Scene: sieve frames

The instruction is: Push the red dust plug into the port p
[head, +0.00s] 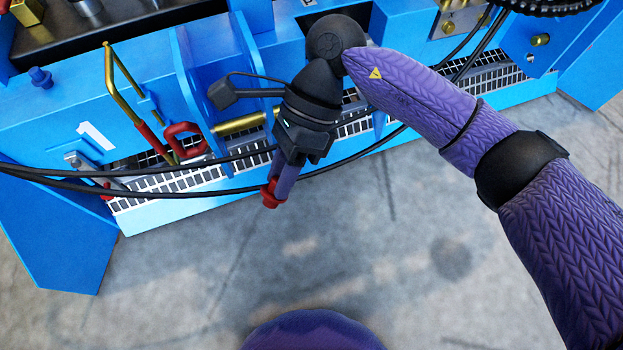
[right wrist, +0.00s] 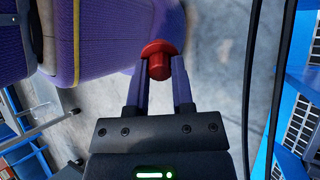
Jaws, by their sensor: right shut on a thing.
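The red dust plug (head: 269,195) is at the tip of my right gripper (head: 279,187), held in the air over the grey floor in front of the blue frame. In the right wrist view, the red plug (right wrist: 157,62) sits between the two purple fingers of my right gripper (right wrist: 159,78), which are shut on it. It has a wide flange and a narrower stub. The plug is apart from the blue frame. I cannot pick out port p in either view. My left gripper is not in view.
The blue sieve frame (head: 60,130) crosses the top, with a white numeral 1, a red loop handle (head: 184,139) and a brass rod (head: 122,75). Black cables (head: 200,190) run across behind my right gripper. The grey floor (head: 200,290) below is clear.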

